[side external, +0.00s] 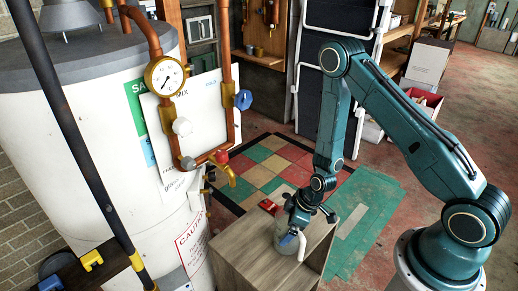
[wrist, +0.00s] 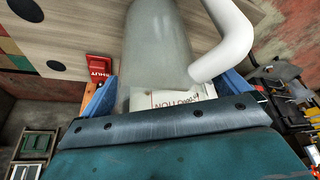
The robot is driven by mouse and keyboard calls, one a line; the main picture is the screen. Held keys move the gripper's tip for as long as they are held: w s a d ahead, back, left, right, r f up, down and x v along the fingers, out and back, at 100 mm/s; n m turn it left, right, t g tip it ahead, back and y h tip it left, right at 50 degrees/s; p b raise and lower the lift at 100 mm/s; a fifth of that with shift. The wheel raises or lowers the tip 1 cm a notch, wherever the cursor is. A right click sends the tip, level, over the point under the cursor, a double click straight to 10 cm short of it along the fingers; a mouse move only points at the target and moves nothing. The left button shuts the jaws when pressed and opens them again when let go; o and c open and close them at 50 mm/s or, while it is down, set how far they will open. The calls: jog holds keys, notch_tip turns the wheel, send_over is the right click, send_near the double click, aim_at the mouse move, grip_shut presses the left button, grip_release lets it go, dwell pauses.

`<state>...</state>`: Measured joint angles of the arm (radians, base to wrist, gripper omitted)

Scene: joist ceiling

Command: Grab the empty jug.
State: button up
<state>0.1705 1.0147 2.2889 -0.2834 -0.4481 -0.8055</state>
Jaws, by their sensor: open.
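The jug (side external: 279,236) is a pale, see-through cylinder with a white handle (side external: 301,246), standing on a wooden cabinet top (side external: 246,251). In the wrist view the jug (wrist: 155,45) fills the upper middle, with its white handle (wrist: 228,45) on the right. My gripper (side external: 290,238) is at the jug in the side view. In the wrist view my gripper (wrist: 168,93) is open, with one blue finger on each side of the jug's body. I cannot tell whether either finger touches it. Part of the jug is hidden by my gripper in the side view.
A red block (side external: 267,206) lies on the cabinet beside the jug; it also shows in the wrist view (wrist: 98,70). A white tank (side external: 90,130) with copper pipes and a gauge (side external: 165,76) stands left. A brass tap (side external: 222,166) juts out near the cabinet.

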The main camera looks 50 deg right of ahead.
jog(key=shift+c, duration=0.2)
jog(key=c, duration=1.1)
jog(key=shift+o, duration=0.2)
jog(key=shift+r, duration=0.2)
notch_tip(320, 180, up, 20)
jog(key=shift+f, duration=0.15)
dwell(0.5)
